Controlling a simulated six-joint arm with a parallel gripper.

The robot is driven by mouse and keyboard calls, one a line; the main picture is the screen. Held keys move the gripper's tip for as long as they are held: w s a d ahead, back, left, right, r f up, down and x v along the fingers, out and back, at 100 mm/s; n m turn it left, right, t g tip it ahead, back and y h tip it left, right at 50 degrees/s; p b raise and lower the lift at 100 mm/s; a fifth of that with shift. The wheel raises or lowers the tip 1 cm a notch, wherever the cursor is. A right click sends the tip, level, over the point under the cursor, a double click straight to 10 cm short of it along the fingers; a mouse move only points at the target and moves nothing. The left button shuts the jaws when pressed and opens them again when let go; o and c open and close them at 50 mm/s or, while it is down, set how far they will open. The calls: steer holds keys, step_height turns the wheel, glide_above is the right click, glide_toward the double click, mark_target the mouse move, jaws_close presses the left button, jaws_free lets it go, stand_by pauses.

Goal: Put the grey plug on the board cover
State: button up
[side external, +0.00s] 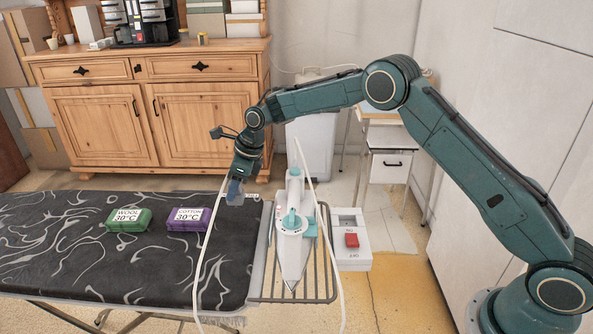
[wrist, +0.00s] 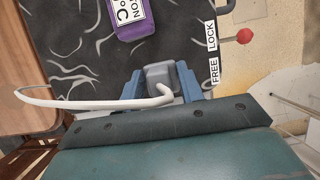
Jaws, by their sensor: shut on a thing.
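My gripper (wrist: 162,82) is shut on the grey plug (wrist: 161,75), with one blue finger on each side of it in the wrist view. A white cord (wrist: 90,103) runs from the plug and curves off to the left there. In the side view my gripper (side external: 236,193) points down at the far right corner of the board cover (side external: 70,255), which is black with white swirls. The plug is mostly hidden between the fingers in that view. I cannot tell whether it touches the cover.
A green WOOL block (side external: 128,219) and a purple COTTON block (side external: 190,219) sit on the cover, left of my gripper. A white and teal iron (side external: 293,235) lies on a wire rack (side external: 265,290) at the right. A box with a red button (side external: 351,240) stands beside it.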

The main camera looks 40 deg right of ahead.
mark_target(236, 196)
steer(key=shift+f, duration=1.85)
steer(key=shift+f, duration=0.1)
steer(key=o, duration=1)
steer(key=v, duration=1.2)
